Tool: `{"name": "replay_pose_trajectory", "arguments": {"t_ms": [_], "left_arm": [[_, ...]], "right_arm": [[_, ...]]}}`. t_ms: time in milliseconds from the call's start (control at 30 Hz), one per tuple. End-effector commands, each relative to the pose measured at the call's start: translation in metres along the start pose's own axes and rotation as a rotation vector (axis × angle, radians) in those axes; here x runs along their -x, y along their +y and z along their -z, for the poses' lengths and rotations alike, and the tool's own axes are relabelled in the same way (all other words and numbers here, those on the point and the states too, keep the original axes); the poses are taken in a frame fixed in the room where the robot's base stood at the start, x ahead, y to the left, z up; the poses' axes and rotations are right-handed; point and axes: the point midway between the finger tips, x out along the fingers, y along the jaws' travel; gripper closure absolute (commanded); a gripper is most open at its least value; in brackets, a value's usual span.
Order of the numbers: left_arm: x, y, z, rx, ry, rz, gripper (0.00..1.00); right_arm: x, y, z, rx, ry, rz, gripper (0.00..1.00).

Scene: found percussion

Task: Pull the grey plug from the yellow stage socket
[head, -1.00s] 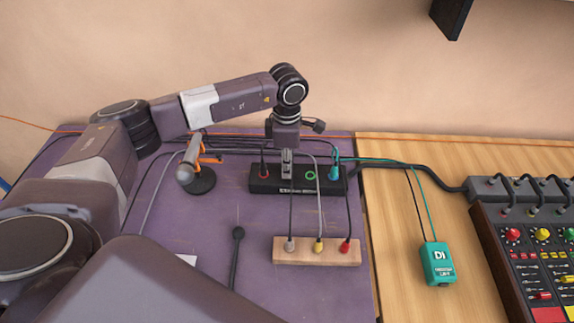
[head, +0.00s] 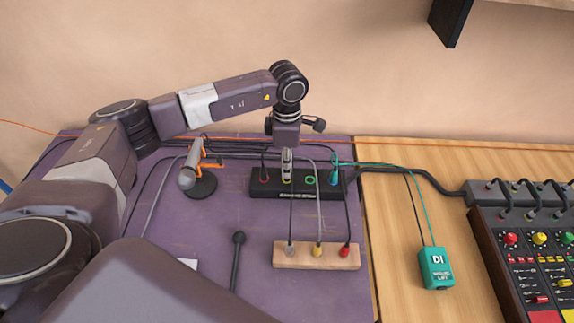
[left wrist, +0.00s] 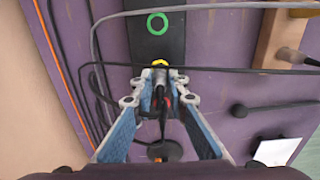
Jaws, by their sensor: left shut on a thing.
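The black stage box (head: 330,188) stands on the purple cloth with a row of coloured socket rings. The yellow socket (head: 287,181) is just below my left gripper (head: 287,168); its ring also shows in the left wrist view (left wrist: 160,62). My left gripper (left wrist: 160,82) points down, shut on the grey plug (left wrist: 161,75), which the fingers mostly hide. The plug is in line with the yellow ring; I cannot tell whether its tip is still inside. My right gripper is not in view.
A red-ringed socket (head: 264,180) with a plug and a teal plug (head: 334,175) flank the spot; the green ring (head: 311,181) is empty. Cables run close by.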

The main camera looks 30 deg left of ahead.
Motion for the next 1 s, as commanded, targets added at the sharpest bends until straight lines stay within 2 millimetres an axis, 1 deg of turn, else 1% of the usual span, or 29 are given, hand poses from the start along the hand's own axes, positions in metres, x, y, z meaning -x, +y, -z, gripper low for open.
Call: {"name": "replay_pose_trajectory", "arguments": {"t_ms": [167,267,600,1000], "left_arm": [[0.001,0.000,0.000,0.000,0.000,0.000,1.00],[0.004,0.000,0.000,0.000,0.000,-0.001,1.00],[0.029,0.000,0.000,0.000,-0.001,-0.001,1.00],[0.030,0.000,0.000,0.000,0.000,0.000,1.00]], "right_arm": [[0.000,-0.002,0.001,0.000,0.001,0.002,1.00],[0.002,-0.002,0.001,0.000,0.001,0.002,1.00],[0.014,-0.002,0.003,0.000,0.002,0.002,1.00],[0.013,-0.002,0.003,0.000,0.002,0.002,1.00]]}}
